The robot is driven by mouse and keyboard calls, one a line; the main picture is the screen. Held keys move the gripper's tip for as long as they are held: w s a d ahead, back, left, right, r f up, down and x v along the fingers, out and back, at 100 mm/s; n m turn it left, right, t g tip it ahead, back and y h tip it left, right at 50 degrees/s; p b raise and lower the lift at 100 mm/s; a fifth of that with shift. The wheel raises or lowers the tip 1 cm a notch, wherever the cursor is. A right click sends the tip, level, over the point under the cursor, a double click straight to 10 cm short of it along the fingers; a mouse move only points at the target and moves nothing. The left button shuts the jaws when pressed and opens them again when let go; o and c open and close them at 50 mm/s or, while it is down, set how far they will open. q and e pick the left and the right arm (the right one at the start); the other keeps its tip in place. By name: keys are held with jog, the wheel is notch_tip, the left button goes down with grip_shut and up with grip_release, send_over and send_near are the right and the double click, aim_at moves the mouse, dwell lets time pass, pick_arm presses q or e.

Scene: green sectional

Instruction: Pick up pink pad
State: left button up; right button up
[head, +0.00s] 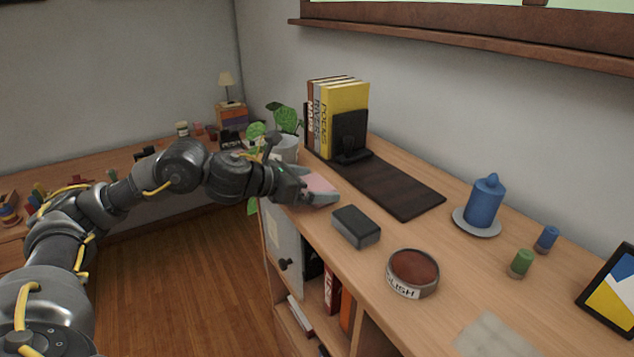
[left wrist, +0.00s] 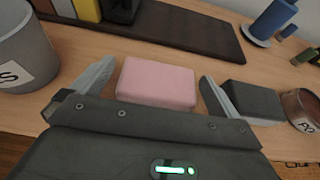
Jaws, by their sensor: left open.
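The pink pad (left wrist: 157,83) lies flat on the wooden shelf top, near its front edge, in the left wrist view. In the head view the pink pad (head: 320,184) shows in part, with my left gripper (head: 316,192) at it. In the left wrist view my left gripper (left wrist: 157,88) is open, with one finger on each side of the pad. Gaps show between the pad and both fingers, so it is not held. My right gripper is in neither view.
A dark grey block (head: 356,226) lies just right of the pad, close to my right-hand finger. A grey pot (left wrist: 25,50) with a plant stands to the left. Behind lie a dark mat (head: 402,190) and books (head: 343,118). A round tin (head: 413,270) is farther right.

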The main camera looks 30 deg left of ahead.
pick_arm(q)
jog(key=shift+w+d+f, duration=0.25)
jog(key=shift+w+d, duration=0.05)
jog(key=shift+w, duration=0.15)
jog(key=shift+s, duration=0.1)
jog(key=shift+a, duration=0.1)
jog(key=shift+c, duration=0.9)
jog(key=c, duration=0.7)
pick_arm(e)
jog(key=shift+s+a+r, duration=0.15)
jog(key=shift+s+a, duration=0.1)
pick_arm(q)
jog(key=shift+r, duration=0.15)
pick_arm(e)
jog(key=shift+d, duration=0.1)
